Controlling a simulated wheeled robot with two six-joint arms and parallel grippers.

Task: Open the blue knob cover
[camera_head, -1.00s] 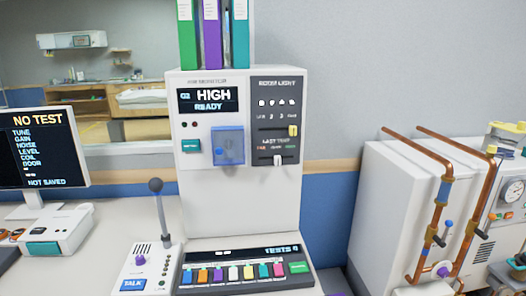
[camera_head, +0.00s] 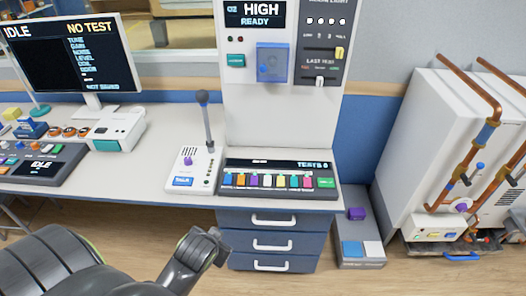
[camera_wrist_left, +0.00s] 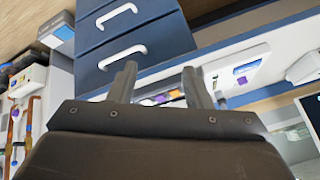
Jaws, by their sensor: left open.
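The blue knob cover (camera_head: 272,62) is a translucent blue square box on the front of the white upright panel (camera_head: 275,115). It looks closed, and a darker blue knob shape shows faintly through it. My left gripper (camera_head: 218,240) is low in front of the drawers in the head view, well below the cover and apart from it. In the left wrist view its two fingers (camera_wrist_left: 160,85) stand apart with nothing between them. The cover cannot be made out in the wrist view. My right gripper is not in view.
A small console with an upright lever (camera_head: 207,125) and a keypad with coloured keys (camera_head: 275,180) sit on the desk below the panel. The desk edge and blue drawers (camera_head: 270,243) lie near my left gripper. A green button (camera_head: 236,61) is left of the cover.

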